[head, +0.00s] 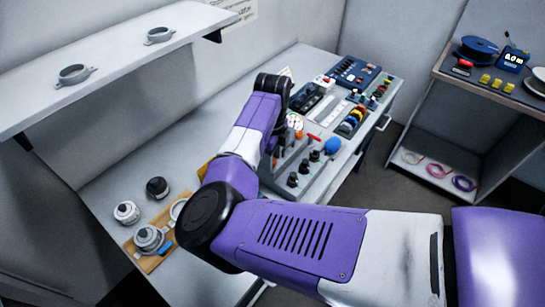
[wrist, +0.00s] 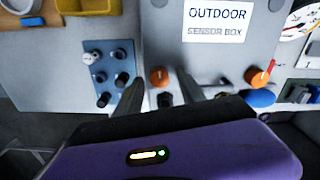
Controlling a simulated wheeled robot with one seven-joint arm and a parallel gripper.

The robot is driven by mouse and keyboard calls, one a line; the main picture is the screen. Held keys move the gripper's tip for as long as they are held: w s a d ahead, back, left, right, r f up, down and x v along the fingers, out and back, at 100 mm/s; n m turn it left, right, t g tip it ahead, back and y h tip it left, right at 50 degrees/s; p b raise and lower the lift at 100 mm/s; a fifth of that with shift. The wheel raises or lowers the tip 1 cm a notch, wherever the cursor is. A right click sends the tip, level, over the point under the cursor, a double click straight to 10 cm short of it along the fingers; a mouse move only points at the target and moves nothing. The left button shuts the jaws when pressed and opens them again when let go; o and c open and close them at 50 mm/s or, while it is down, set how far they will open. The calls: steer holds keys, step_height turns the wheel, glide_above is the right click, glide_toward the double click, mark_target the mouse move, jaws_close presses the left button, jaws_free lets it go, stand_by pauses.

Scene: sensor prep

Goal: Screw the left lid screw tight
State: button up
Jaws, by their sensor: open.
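The grey box lid with the "OUTDOOR SENSOR BOX" label (wrist: 216,22) fills the middle of the wrist view. An orange-topped screw (wrist: 159,76), the left of two, stands on it near its lower edge. A second orange screw (wrist: 257,77) is to the right, with a red piece by it. My gripper (wrist: 160,88) is open, its fingers on either side of the left orange screw, with no contact visible. A small dark piece shows between the fingers below the screw. The screw's seating cannot be told. In the head view my arm covers much of the box area.
A blue plate with several knobs (wrist: 108,72) lies close left of the fingers. A blue ball-like piece (wrist: 261,98) is at the right; it also shows in the head view (head: 332,145). A wooden tray with grey parts (head: 153,262) stands on the bench. A wall shelf (head: 115,62) hangs at left.

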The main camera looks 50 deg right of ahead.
jaws_close()
